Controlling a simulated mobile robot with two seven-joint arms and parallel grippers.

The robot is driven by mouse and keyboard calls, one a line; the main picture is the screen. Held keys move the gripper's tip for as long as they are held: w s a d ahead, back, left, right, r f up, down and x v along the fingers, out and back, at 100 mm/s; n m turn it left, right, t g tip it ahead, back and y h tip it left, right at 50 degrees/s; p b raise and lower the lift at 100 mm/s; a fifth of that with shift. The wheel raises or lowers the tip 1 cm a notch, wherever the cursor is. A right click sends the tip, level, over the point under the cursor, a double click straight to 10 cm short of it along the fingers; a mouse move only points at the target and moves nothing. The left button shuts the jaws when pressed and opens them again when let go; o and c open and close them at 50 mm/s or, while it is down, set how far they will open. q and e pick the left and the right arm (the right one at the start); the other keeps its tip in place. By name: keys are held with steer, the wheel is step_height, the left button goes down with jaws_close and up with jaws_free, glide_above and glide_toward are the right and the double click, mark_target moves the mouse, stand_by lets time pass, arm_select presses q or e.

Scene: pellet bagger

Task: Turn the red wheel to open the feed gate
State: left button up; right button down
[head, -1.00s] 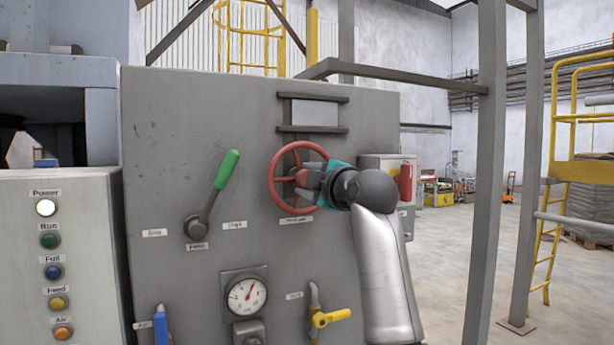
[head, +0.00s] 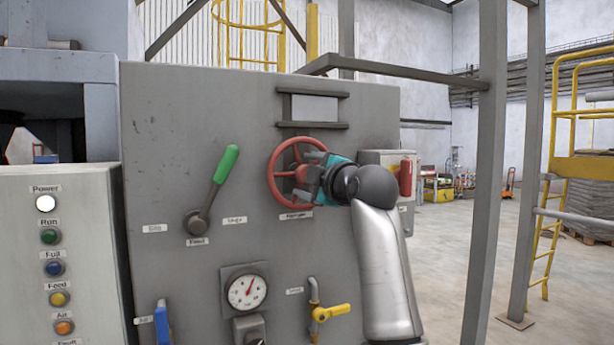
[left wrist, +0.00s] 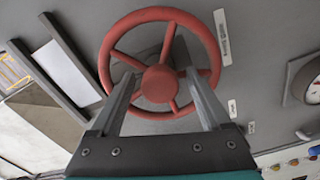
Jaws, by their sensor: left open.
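The red wheel (head: 275,181) is mounted on the upper right of the grey panel (head: 160,120). In the left wrist view the wheel's rim, spokes and round hub (left wrist: 160,84) show in front of the gripper. My left gripper (head: 308,178) is at the right part of the wheel and covers some of it. In the left wrist view its two fingers (left wrist: 160,98) stand apart, one on each side of the hub, reaching over the wheel. Whether they touch the spokes or the hub I cannot tell. The feed gate cannot be made out. My right gripper does not show.
A green-handled lever (head: 215,185) is left of the wheel. A pressure gauge (head: 247,292) and a yellow valve handle (head: 331,313) sit below it. A button box (head: 90,260) stands at the left. A grey post (head: 487,170) rises right of my arm.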

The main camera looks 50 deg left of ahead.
arm_select(q)
steer(key=b+v, duration=0.3)
steer(key=v, duration=1.2)
steer(key=shift+d, duration=0.1)
